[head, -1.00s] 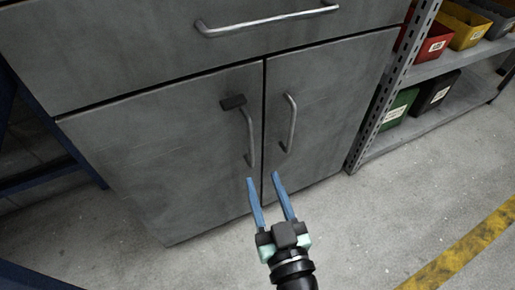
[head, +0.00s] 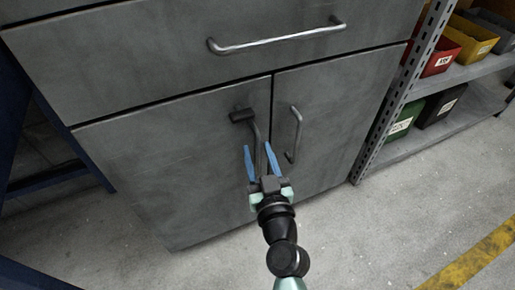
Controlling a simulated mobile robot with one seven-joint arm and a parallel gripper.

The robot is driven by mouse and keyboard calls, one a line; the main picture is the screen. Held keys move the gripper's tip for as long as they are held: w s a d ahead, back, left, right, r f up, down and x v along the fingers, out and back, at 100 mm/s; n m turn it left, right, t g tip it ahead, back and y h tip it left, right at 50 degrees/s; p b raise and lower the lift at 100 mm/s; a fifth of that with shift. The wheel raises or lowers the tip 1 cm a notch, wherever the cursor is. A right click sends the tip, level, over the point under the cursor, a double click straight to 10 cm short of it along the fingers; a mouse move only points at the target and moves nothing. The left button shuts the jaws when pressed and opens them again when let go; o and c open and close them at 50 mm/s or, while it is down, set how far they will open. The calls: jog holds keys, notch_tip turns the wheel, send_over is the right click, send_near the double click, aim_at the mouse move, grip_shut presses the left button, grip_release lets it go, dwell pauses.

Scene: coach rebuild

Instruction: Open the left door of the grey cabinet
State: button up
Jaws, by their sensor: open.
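The grey cabinet has a drawer (head: 130,62) above two doors. The left door (head: 165,160) is shut, flush with the right door (head: 333,115). The left door's handle (head: 256,130) is a vertical metal bar near the middle seam, with a dark block (head: 241,115) at its top. My gripper (head: 258,148) is open, its two blue fingers pointing up toward the cabinet. In the picture the fingers lie either side of the left handle's lower part, which they and the gripper body partly hide. I cannot tell whether they touch it.
The right door's handle (head: 297,133) is close to the right of my gripper. A metal shelf (head: 425,140) with coloured bins stands at the right. A blue frame (head: 45,180) stands at the left. Concrete floor (head: 370,235) in front is clear.

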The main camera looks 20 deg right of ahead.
jog(key=shift+w+d, duration=0.1)
jog(key=shift+w, duration=0.35)
grip_shut()
dwell(1.2)
